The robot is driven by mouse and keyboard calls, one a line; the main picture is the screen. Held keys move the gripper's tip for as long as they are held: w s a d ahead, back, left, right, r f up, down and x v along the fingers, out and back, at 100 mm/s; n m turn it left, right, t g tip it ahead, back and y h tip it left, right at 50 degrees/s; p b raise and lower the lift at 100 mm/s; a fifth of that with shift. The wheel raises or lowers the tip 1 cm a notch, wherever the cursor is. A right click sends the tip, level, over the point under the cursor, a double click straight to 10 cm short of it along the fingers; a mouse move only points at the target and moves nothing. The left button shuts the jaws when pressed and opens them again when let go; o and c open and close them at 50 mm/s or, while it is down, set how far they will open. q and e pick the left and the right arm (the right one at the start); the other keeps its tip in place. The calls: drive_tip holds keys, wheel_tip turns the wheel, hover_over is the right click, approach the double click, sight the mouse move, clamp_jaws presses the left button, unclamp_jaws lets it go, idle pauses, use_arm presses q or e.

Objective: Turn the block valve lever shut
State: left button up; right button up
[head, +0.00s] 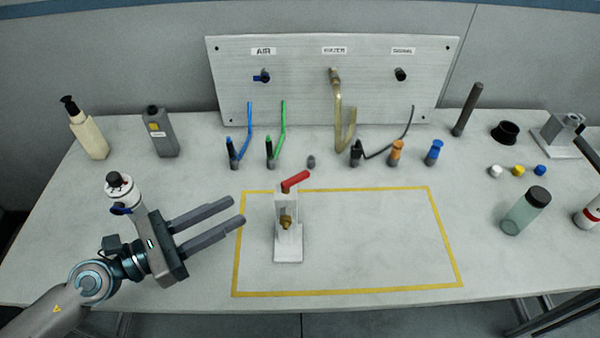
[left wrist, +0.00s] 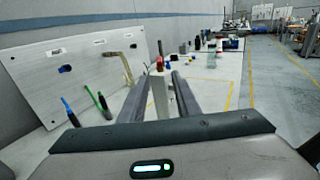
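The block valve (head: 288,232) stands upright on a white mount inside the yellow taped rectangle. Its red lever (head: 295,181) sits on top, tilted up toward the right in the head view. A brass fitting (head: 286,221) shows on its front. My left gripper (head: 242,210) is open and empty, its two fingers pointing right toward the valve, with a gap between them and the mount. In the left wrist view the red lever (left wrist: 159,63) and the white mount (left wrist: 161,95) appear beyond and between the two fingers.
A metal panel (head: 300,95) with AIR and other labels stands behind, with hoses and connectors in front. Bottles (head: 160,133) stand at the left. A green bottle (head: 526,212) and small caps (head: 518,170) are at the right. The taped area (head: 380,240) right of the valve is clear.

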sight(295, 177)
use_arm(q)
drive_tip(key=shift+w, duration=0.1)
drive_tip(key=p+x, duration=0.9)
drive_tip(key=x, duration=0.7)
drive_tip(key=shift+r, duration=0.1)
drive_tip(key=shift+w+d, duration=0.35)
drive_tip(key=shift+d, duration=0.2)
clamp_jaws()
